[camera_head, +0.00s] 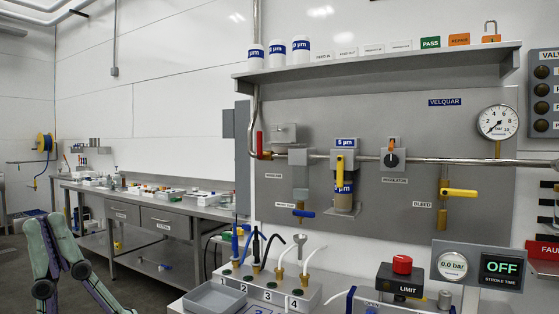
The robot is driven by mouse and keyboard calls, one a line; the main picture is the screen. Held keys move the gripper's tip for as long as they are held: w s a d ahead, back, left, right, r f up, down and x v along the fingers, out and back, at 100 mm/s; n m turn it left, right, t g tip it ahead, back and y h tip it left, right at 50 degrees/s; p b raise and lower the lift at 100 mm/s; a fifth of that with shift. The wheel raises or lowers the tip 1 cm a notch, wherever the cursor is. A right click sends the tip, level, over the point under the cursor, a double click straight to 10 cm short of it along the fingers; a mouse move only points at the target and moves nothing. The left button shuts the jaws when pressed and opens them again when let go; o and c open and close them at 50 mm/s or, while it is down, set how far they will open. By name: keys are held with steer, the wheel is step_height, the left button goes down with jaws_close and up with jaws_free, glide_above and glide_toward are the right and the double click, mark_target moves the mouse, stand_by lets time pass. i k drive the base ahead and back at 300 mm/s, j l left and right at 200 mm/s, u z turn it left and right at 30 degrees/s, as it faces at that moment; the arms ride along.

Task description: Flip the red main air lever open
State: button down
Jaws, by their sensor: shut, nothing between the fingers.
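The red main air lever (259,142) stands upright at the left end of the horizontal air pipe (460,161). The lever points up, crosswise to that pipe, beside a bend where the supply pipe comes down. A small label (273,176), too small to read surely, sits below it on the grey panel (400,117). Green-grey links of my arm show at the lower left, well away from the lever. My gripper cannot be made out in this view. Nothing visible touches the lever.
A shelf (380,62) with bottles and signs overhangs the panel. A blue lever (303,213), filter (345,175), regulator knob (391,159), yellow bleed lever (460,193) and gauge (498,122) share it. A numbered block with tubes (262,287) stands below. The display reads OFF (501,268).

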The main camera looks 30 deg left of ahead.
mark_target(260, 155)
steer(key=i+j+u, duration=0.1)
steer(key=u, duration=0.3)
steer(key=i+j+u, duration=0.1)
steer(key=u, duration=0.3)
steer(key=i+u, duration=0.1)
steer(key=u, duration=0.3)
steer(key=i+u, duration=0.45)
steer(key=i, duration=0.7)
